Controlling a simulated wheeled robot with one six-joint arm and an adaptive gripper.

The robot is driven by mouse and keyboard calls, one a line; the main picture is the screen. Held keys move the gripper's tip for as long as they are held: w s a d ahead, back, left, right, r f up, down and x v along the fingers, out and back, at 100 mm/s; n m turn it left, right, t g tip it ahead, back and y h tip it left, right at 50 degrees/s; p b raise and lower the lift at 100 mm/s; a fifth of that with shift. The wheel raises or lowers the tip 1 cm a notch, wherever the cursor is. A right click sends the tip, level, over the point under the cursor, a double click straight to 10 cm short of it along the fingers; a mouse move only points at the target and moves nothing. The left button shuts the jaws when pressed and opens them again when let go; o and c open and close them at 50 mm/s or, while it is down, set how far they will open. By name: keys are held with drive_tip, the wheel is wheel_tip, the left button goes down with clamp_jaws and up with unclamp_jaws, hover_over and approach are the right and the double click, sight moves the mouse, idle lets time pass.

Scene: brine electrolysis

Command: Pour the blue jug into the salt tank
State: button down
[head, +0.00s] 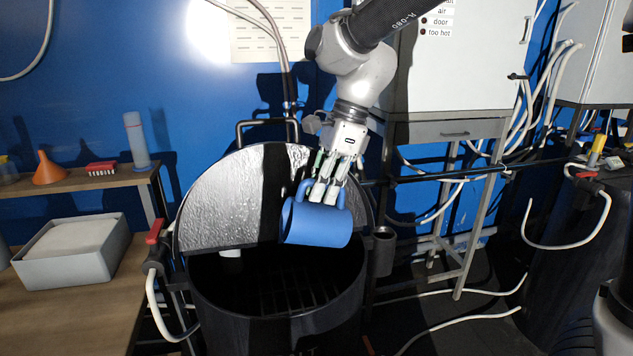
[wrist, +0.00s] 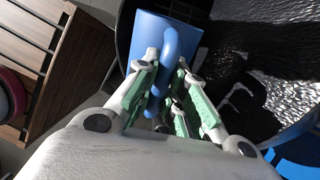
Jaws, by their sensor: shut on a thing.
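The blue jug (head: 317,222) is held on its side above the salt tank, its open mouth facing left in the head view. My gripper (head: 328,192) is shut on the jug's handle from above. In the wrist view the jug (wrist: 165,38) shows behind my gripper's fingers (wrist: 163,95), which close around its blue handle. The salt tank (head: 275,310) is a large black round vessel, open at the top, with a dark grid inside. Its half lid (head: 225,205), silvery inside, stands raised behind the jug. Whether anything flows from the jug cannot be seen.
A wooden bench (head: 75,325) at left bears a grey bin (head: 70,262) of white material. A shelf above holds an orange funnel (head: 48,168), a red box (head: 101,168) and a blue-grey cylinder (head: 136,140). A red-handled valve (head: 155,232) sits beside the tank. Hoses cross the floor at right.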

sight(346, 209)
drive_tip(key=d+f+y, duration=0.1)
drive_tip(key=f+y, duration=0.1)
drive_tip(key=w+d+f+g+y, duration=0.1)
drive_tip(key=d+f+y, duration=0.1)
drive_tip(key=y, duration=0.1)
drive_tip(key=d+f+g+y, duration=0.1)
drive_tip(key=f+y, duration=0.1)
drive_tip(key=y, duration=0.1)
drive_tip(key=shift+w+d+f, duration=0.2)
drive_tip(key=shift+d+f, duration=0.05)
drive_tip(key=y, duration=0.1)
drive_tip(key=f+g+y, duration=0.1)
drive_tip(key=shift+s+a+f+y, duration=0.15)
drive_tip(key=shift+a+f+y, duration=0.15)
drive_tip(key=shift+a+y, duration=0.1)
drive_tip(key=shift+s+a+f+g+y, duration=0.15)
drive_tip(key=shift+f+g+y, duration=0.2)
drive_tip(key=shift+y, duration=0.45)
drive_tip(key=shift+w+a+f+g+y, duration=0.15)
drive_tip(key=shift+f+y, duration=0.3)
drive_tip(key=shift+y, duration=0.35)
drive_tip(key=shift+s, duration=0.1)
